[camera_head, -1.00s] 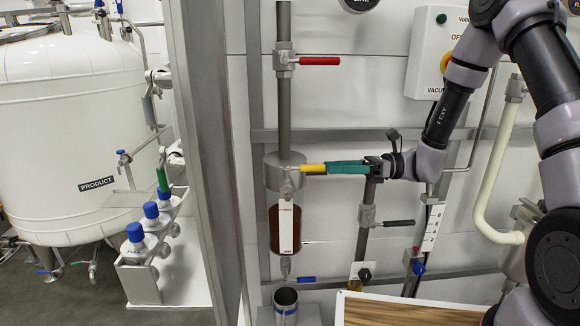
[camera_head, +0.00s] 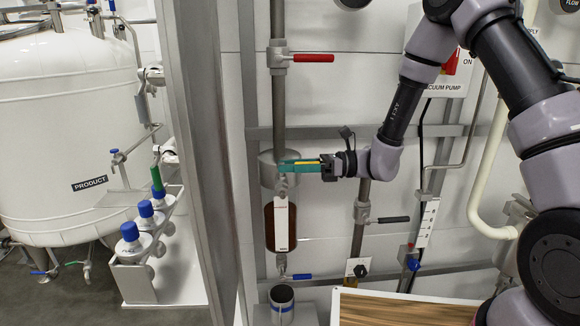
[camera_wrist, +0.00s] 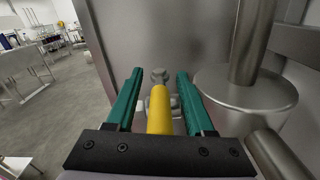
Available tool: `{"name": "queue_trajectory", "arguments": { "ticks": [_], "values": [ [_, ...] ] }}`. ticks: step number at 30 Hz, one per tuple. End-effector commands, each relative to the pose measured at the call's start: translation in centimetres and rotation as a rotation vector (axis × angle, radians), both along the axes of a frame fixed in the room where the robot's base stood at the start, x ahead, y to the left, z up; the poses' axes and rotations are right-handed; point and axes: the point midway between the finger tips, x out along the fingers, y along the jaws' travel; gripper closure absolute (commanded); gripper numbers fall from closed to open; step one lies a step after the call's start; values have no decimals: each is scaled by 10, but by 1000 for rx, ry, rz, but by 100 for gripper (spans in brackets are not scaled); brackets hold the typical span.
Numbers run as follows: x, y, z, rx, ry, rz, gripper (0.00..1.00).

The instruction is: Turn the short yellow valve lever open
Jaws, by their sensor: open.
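The short yellow valve lever (camera_wrist: 160,110) lies between the two green fingers of my gripper (camera_wrist: 155,92) in the wrist view, with gaps on both sides. The lever points from the valve body (camera_wrist: 160,76) back toward my palm. In the head view my gripper (camera_head: 300,166) reaches left to the grey metal cylinder (camera_head: 268,170), and a thin strip of the yellow lever (camera_head: 308,163) shows along the fingers. The fingers are open around the lever; I cannot tell whether either touches it. Most of the valve is hidden behind the fingers in the head view.
A red lever (camera_head: 313,58) sits on the pipe above. A brown-liquid vessel (camera_head: 280,228), a blue lever (camera_head: 301,277) and a steel cup (camera_head: 282,299) are below. A black lever (camera_head: 392,219) is at the lower right. A steel post (camera_head: 200,150) stands left.

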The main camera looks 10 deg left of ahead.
Motion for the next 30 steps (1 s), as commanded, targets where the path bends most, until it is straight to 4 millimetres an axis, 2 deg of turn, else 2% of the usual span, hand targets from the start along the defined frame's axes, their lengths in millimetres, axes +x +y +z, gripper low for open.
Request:
{"name": "queue_trajectory", "arguments": {
  "ticks": [1,4,5,30],
  "values": [
    [0,0,0,0,0,0,54],
    [0,0,0,0,0,0,93],
    [0,0,0,0,0,0,100],
    [0,-1,0,0,0,0,100]
  ]
}}
